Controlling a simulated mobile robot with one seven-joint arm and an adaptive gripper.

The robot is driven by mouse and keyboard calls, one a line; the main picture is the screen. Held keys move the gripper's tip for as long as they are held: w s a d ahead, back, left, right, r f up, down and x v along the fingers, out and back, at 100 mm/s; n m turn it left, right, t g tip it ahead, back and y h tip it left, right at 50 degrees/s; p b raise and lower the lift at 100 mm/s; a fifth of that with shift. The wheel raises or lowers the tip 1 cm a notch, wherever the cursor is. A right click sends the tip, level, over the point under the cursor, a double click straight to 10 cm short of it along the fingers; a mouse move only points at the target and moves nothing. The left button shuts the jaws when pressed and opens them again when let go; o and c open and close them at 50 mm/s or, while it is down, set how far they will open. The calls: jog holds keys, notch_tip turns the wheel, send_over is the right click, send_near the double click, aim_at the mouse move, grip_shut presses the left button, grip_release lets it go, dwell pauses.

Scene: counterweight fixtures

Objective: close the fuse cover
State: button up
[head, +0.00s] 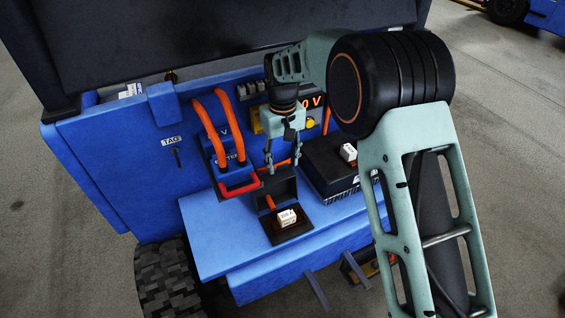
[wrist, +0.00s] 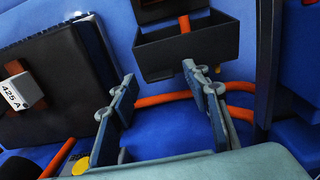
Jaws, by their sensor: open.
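The fuse cover (head: 282,187) is a small dark lid standing raised at the back of a black fuse base (head: 290,233). It is open. A white labelled fuse (head: 287,217) sits on the base in front of it. My gripper (head: 283,166) points down just above and behind the raised cover, apart from it as far as I can tell. In the wrist view my gripper (wrist: 158,78) has its fingers spread with nothing between them. A dark box-like part (wrist: 187,47), seemingly the cover, lies beyond the fingertips, with an orange cable at it.
A larger black box (head: 325,165) with a white fuse (head: 348,152) stands to the right; its "425 A" fuse (wrist: 23,90) shows in the wrist view. A red handle (head: 240,187) and orange cables (head: 222,125) are at the left. The blue shelf (head: 215,235) is clear at its left.

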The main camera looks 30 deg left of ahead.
jog(key=shift+f, duration=0.2)
grip_shut()
dwell(0.3)
